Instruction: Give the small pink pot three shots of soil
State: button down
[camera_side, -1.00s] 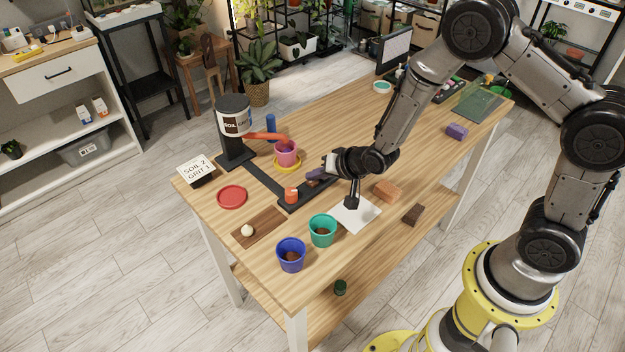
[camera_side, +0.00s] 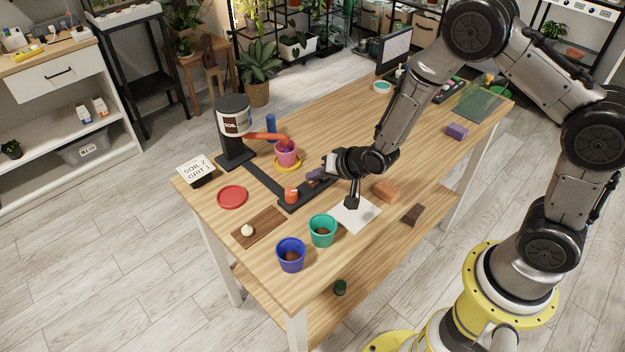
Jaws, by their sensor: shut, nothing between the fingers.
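The small pink pot (camera_side: 287,158) stands upright on a yellow saucer (camera_side: 277,167). The dispenser (camera_side: 234,117), a white drum marked SOIL on a black post, stands to its left. Its red spout (camera_side: 262,136) reaches over the pot, with its end dipping toward the pot's mouth. The soil level in the pot cannot be made out. An orange knob (camera_side: 291,195) sits nearer on the bar.
A card (camera_side: 196,169) reads SOIL 2, GRIT 1. A red saucer (camera_side: 232,197), a blue pot (camera_side: 291,255) and a teal pot (camera_side: 322,231) holding brown matter, a white sheet (camera_side: 355,213) and brown blocks (camera_side: 386,191) lie around.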

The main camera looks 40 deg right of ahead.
jog(key=shift+r, duration=0.65)
jog(key=shift+r, duration=0.1)
jog(key=shift+r, duration=2.4)
dwell(0.6)
notch_tip(320, 180, up, 4)
jog(key=shift+f, duration=0.1)
dwell(0.4)
send_over(316, 187)
jog(key=shift+f, duration=4.4)
jog(key=shift+f, duration=0.15)
